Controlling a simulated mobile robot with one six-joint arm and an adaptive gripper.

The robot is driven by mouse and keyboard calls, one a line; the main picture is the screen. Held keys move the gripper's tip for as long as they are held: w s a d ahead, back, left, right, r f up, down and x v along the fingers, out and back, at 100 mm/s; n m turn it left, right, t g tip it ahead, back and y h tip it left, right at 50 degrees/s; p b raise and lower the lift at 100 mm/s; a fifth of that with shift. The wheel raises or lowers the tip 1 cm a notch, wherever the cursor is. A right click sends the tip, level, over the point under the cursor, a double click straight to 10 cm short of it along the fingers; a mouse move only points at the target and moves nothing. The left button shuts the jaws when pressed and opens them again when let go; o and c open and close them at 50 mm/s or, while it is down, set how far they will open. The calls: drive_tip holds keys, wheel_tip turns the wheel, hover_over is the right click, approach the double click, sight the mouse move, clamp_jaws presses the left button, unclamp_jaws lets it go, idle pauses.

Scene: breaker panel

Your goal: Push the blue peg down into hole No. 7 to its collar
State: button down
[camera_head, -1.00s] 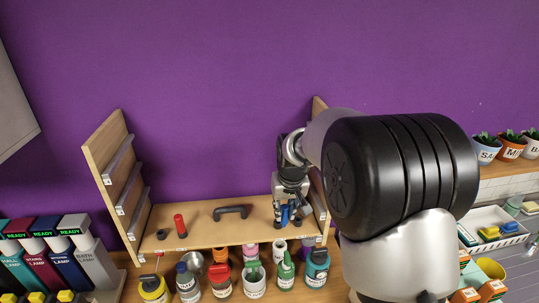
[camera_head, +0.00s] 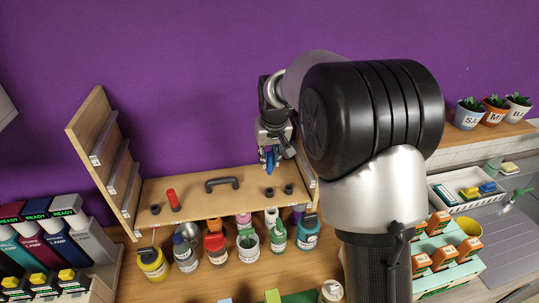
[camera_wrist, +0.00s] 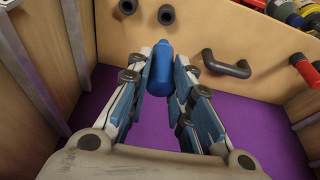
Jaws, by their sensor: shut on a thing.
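The blue peg (camera_wrist: 160,68) is held between the fingers of my gripper (camera_wrist: 158,84) in the wrist view. In the head view the blue peg (camera_head: 270,160) hangs below my gripper (camera_head: 271,150), above the right part of the wooden board (camera_head: 205,204) and clear of it. Two dark round sockets, one left (camera_head: 269,192) and one right (camera_head: 288,188), stand on the board below the peg. They also show in the wrist view (camera_wrist: 166,14). No hole number is legible, so I cannot tell which is No. 7.
A red peg (camera_head: 172,199) stands at the board's left, beside another dark socket (camera_head: 155,209). A black handle (camera_head: 222,184) arches mid-board. Wooden side walls with ledges (camera_head: 105,150) flank the board. Several bottles and cups (camera_head: 215,246) stand along its front.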

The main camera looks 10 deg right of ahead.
sight(270, 174)
drive_tip(key=shift+f+b, duration=1.9)
drive_tip(key=shift+f, duration=1.1)
drive_tip(key=shift+f+b, duration=1.1)
drive_tip(key=shift+f, duration=0.55)
drive_tip(key=c, duration=1.3)
unclamp_jaws()
drive_tip(key=shift+r, duration=0.1)
drive_tip(key=shift+c, duration=0.2)
drive_tip(key=v, duration=1.2)
